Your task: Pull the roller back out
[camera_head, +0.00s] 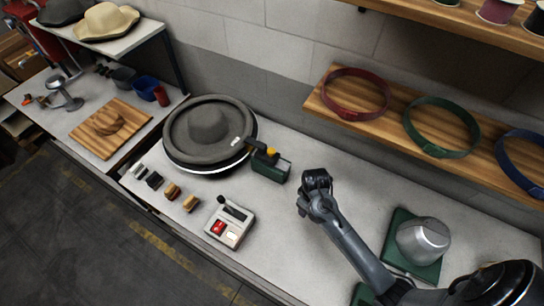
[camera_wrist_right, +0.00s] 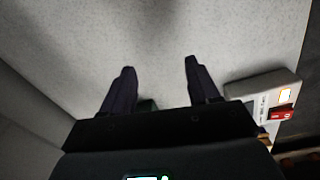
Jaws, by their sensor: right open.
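The roller (camera_head: 262,151), with a black and yellow body, sits in a dark green open box (camera_head: 271,169) beside the grey hat; its lower part is hidden by the box walls. My right gripper (camera_head: 316,178) is to the right of the box, apart from it, above the bench. In the right wrist view the two dark fingers (camera_wrist_right: 159,66) are spread with nothing between their tips. A small dark green piece shows low between them, and I cannot tell what it is. The roller is not recognisable in the wrist view. My left gripper is not in view.
A wide-brimmed grey hat (camera_head: 207,124) lies on a round base. A control box (camera_head: 230,222) with red and white buttons stands at the bench front; small brushes (camera_head: 172,190) lie left of it. A grey dome (camera_head: 423,240) on a green base stands right. Bench between is clear.

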